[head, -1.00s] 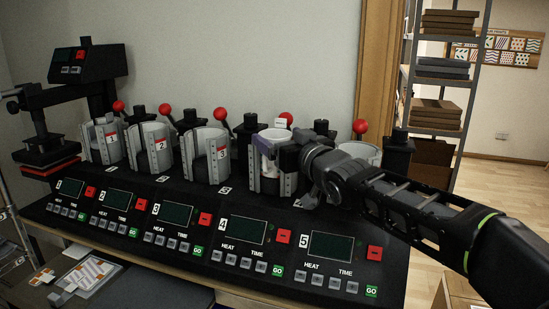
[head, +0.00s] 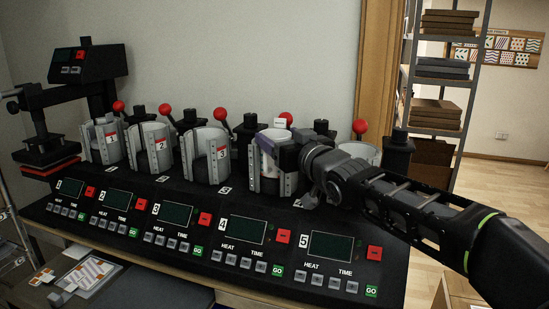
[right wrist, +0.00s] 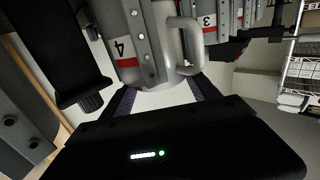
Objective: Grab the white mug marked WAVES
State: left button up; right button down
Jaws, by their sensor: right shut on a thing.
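A white mug (head: 267,162) stands in the press station numbered 4 (head: 289,184), partly hidden by the clamp plates and my gripper. In the right wrist view the mug (right wrist: 165,98) sits between my fingers, and its handle (right wrist: 187,50) points up in the picture. No WAVES marking is readable on the part that shows. My right gripper (head: 273,146) is shut on the mug near its top; its dark fingers flank the mug in the right wrist view (right wrist: 166,93). My left gripper is out of view.
Presses 1 (head: 103,147), 2 (head: 150,150) and 3 (head: 206,157) stand to the left, with red-knobbed levers behind. Press 5 (head: 358,151) is partly behind my right arm. Control panels (head: 240,229) line the front. A shelf rack (head: 440,75) stands at the right.

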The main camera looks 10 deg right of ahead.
jog(key=shift+r+p, duration=0.3)
jog(key=shift+r, duration=0.2)
notch_tip(320, 180, up, 9)
jog(key=p, duration=0.6)
jog(key=shift+p, duration=0.4)
